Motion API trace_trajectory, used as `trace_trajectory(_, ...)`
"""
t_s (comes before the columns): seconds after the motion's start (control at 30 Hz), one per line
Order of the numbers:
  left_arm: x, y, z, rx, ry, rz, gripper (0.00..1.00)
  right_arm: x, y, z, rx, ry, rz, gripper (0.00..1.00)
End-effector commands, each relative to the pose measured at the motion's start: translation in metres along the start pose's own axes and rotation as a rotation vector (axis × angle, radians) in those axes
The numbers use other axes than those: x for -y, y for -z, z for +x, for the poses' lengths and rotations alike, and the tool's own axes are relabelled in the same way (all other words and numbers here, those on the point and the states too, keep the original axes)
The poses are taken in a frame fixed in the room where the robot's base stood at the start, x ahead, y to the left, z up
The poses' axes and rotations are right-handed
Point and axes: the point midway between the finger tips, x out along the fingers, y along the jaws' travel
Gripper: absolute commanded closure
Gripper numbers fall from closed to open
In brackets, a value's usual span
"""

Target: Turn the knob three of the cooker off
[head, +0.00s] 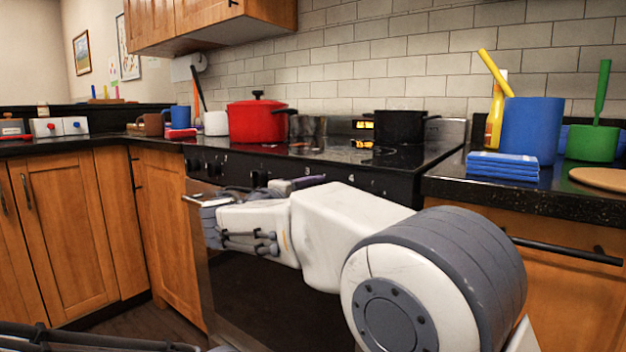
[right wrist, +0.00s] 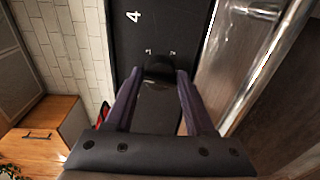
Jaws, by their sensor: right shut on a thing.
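The cooker (head: 400,165) has a black front panel with a row of dark knobs and white numbers. My right gripper (head: 305,182) reaches the panel by the number 3, and the arm hides the knob there in the head view. In the right wrist view, its two purple fingers (right wrist: 158,85) are shut on a dark round knob (right wrist: 160,68), apparently knob three. The number 4 (right wrist: 133,16) shows farther along the panel. The knob's exact angle is too dark to tell. My left gripper is out of view.
A red pot (head: 257,122) and a black pot (head: 398,127) stand on the cooktop. The oven handle (head: 192,199) runs below the knobs, close to my right arm. Blue cloths (head: 503,166), a blue container (head: 531,130) and a green pot (head: 592,143) are on the right counter.

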Motion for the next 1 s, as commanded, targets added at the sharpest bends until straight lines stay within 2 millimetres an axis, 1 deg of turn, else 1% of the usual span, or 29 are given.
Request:
trace_trajectory(0.03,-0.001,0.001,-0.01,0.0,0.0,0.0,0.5,-0.009,0.001,0.001,-0.003,-0.006,-0.029,1.0)
trace_trajectory(0.3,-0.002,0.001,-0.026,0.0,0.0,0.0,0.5,-0.007,0.002,0.001,0.005,0.001,-0.15,1.0)
trace_trajectory(0.5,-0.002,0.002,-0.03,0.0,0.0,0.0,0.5,-0.006,0.002,0.001,0.008,0.003,-0.188,1.0)
trace_trajectory(0.93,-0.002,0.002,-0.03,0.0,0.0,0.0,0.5,-0.005,0.002,0.001,0.008,0.003,-0.195,1.0)
trace_trajectory(0.97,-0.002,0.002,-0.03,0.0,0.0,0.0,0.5,-0.005,0.002,0.001,0.009,0.003,-0.195,0.38)
trace_trajectory(1.0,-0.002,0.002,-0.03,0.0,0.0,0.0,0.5,-0.005,0.001,0.001,0.009,0.003,-0.195,0.23)
